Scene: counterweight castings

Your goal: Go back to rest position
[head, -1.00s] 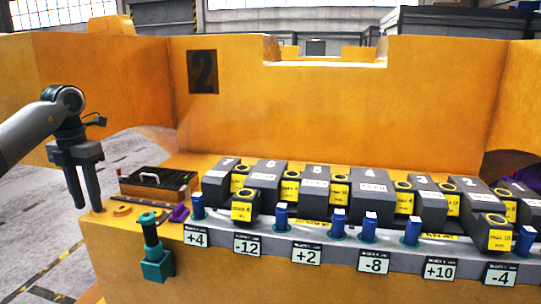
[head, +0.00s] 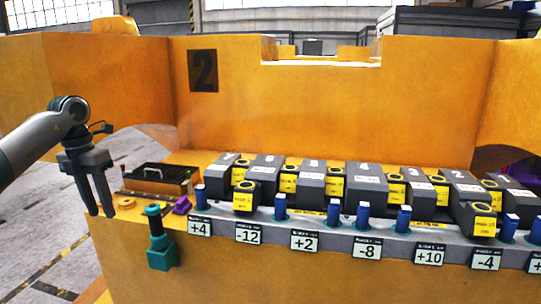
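My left gripper (head: 100,213) hangs at the left, fingers pointing down, beside the left end of the yellow casting ledge. A narrow gap shows between its two fingers, with nothing in it. My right gripper is out of view. A row of grey numbered blocks (head: 364,182) stands on the ledge, with smaller yellow-faced weights (head: 243,197) among and in front of them. Blue pegs (head: 362,215) stand along the front, above number plates such as +4 (head: 199,226) and -8 (head: 367,247).
A black tray with a handle (head: 158,175) sits on the ledge right of the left gripper. A teal-and-black tool (head: 158,240) hangs at the front face, near a purple piece (head: 182,205). A high yellow wall (head: 330,110) stands behind. Grey floor lies open at left.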

